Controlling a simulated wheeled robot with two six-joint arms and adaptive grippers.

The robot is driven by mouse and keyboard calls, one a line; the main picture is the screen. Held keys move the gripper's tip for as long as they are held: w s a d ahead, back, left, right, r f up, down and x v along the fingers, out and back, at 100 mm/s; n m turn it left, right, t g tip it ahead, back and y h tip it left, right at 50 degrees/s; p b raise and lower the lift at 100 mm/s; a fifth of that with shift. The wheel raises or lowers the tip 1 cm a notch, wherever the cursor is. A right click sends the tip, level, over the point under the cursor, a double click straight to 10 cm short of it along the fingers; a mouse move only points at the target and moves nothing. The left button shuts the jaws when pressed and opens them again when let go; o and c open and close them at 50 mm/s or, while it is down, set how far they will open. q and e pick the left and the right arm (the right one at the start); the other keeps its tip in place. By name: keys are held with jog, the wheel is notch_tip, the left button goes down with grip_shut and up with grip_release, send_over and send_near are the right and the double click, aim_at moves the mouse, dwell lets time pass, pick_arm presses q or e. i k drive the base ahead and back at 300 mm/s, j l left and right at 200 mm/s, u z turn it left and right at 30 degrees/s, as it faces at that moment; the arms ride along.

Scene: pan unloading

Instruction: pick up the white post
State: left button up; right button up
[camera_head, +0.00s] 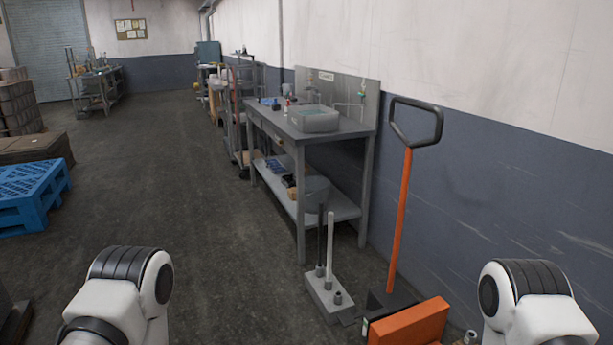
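The white post (331,243) stands upright in a light grey base block (319,299) on the floor, in front of the steel workbench. A thin dark post (320,240) stands just left of it in the same block. A short grey stub sits in the block's near end. Parts of my two arms show at the bottom left and bottom right, well apart from the white post. Neither of my grippers is in view.
An orange pallet jack (399,220) with a black handle stands just right of the block. The workbench (335,128) is behind, with a basin (315,121) on top. A blue pallet (30,192) lies at the left. The floor left of the block is clear.

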aim_at(328, 278)
jog(key=i+j+u, duration=0.25)
jog(key=i, duration=0.3)
jog(key=i+j+u, duration=0.25)
jog(key=i, duration=0.3)
jog(key=i+u, duration=0.25)
jog(key=i, duration=0.35)
jog(key=i+z, duration=0.3)
jog(key=z, duration=0.15)
jog(key=i+j+z, duration=0.25)
jog(key=z, duration=0.2)
jog(key=i+j+z, duration=0.25)
jog(key=z, duration=0.2)
jog(key=i+j+z, duration=0.3)
jog(key=z, duration=0.15)
jog(key=i+j+z, duration=0.2)
jog(key=z, duration=0.2)
jog(key=i+j+z, duration=0.2)
jog(key=j+z, duration=0.15)
jog(key=i+j+z, duration=0.15)
jog(key=j+z, duration=0.25)
jog(key=i+j+z, duration=0.1)
jog(key=j+z, duration=0.15)
jog(key=z, duration=0.15)
